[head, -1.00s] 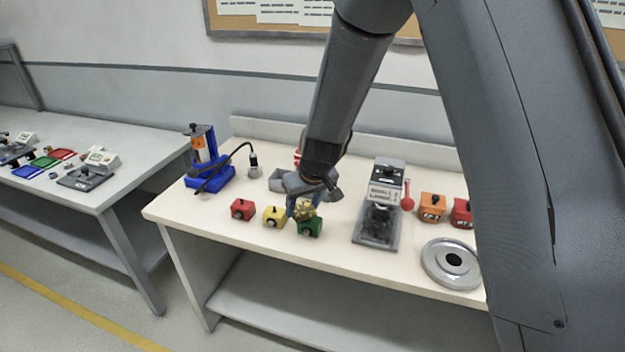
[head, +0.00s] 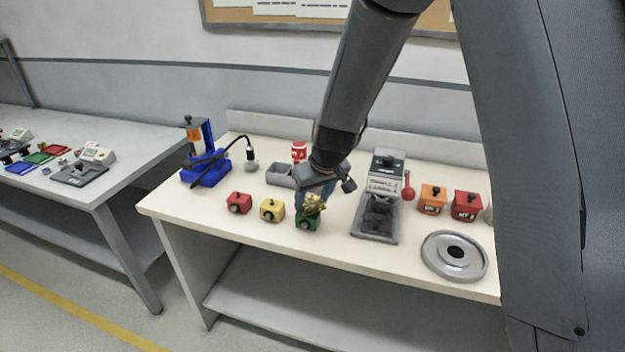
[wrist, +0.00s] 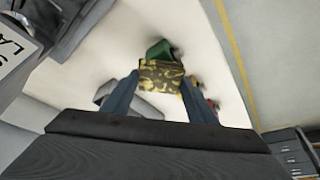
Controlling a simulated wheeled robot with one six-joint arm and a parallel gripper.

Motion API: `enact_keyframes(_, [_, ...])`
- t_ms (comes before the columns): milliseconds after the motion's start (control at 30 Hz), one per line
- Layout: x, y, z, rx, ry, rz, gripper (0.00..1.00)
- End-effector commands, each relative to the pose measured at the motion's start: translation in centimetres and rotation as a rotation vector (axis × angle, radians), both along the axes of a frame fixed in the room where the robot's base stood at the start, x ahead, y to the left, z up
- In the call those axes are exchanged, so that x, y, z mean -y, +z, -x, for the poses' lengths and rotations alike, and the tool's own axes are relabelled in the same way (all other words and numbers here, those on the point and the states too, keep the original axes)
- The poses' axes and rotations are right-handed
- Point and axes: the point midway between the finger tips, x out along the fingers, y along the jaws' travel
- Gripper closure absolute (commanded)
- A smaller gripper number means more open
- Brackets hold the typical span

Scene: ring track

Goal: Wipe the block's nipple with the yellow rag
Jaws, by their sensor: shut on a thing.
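My gripper (head: 314,200) is shut on a yellow rag (head: 313,204) with dark patterning. In the wrist view the rag (wrist: 161,75) sits between my two blue fingers. A green block (head: 307,222) stands on the bench right under the rag. In the wrist view the green block (wrist: 160,50) shows just beyond the rag. The rag overlaps the block's top in the picture; I cannot tell whether they touch. The block's nipple is not clearly visible, and the rag hides part of the block.
A yellow block (head: 272,210) and a red block (head: 239,202) stand to the left. A grey press-like device (head: 378,205) with a red lever stands to the right, near a round grey dish (head: 454,257). A grey bin (head: 280,176) and a red-and-white can (head: 299,151) are behind.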

Motion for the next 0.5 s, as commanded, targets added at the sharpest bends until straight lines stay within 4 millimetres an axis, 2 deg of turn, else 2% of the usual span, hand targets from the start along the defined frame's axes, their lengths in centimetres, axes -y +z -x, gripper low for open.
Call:
enact_keyframes(367, [-2.8, 0.2, -0.3, -0.002, -0.003, 0.001, 0.72])
enact_keyframes(500, [-1.2, -0.4, -0.4, 0.000, -0.009, -0.001, 0.72])
